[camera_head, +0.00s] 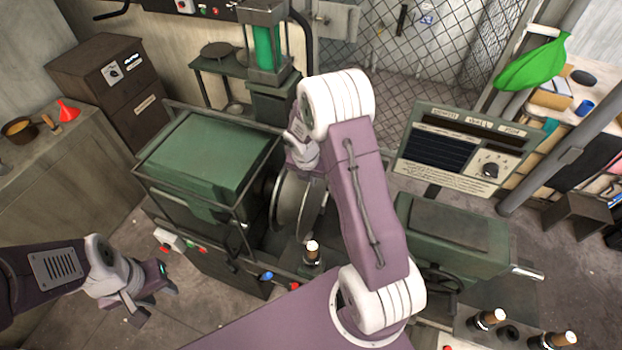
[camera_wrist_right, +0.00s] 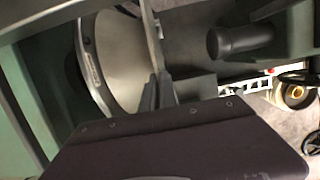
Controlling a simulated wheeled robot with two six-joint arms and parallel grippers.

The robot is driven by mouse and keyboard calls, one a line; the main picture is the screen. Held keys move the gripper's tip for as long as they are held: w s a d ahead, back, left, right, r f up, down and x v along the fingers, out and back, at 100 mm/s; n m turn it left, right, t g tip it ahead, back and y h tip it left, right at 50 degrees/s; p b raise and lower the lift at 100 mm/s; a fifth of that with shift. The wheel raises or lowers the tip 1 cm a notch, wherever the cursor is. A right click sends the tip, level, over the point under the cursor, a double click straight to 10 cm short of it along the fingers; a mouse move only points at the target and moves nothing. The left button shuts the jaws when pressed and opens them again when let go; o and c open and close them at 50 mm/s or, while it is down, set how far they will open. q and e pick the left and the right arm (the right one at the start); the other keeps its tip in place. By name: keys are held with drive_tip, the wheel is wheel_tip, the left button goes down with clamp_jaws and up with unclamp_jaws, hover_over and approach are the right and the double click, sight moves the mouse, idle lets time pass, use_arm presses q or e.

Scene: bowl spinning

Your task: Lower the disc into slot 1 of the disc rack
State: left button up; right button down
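A thin grey disc (camera_head: 312,207) stands on edge beside a rounder metal plate (camera_head: 290,198) on the green lathe-like machine. In the right wrist view the disc (camera_wrist_right: 153,40) is nearly edge-on, and the plate (camera_wrist_right: 120,65) is to its left. My right gripper (camera_wrist_right: 160,92) appears shut on the disc's edge; in the head view its fingertips are mostly hidden by my arm. My left gripper (camera_head: 160,282) hangs at the lower left, away from the machine; its finger gap is unclear. I cannot make out the disc rack or slot 1.
The green headstock housing (camera_head: 210,150) and its guard frame stand close left of the disc. A control panel (camera_head: 455,150) and green block (camera_head: 455,235) are to the right. Floor is clear near my left gripper.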

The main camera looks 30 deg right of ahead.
drive_tip(key=shift+r, duration=0.1)
drive_tip(key=shift+r+p, duration=1.45)
drive_tip(key=shift+p, duration=0.45)
drive_tip(key=shift+r, duration=0.1)
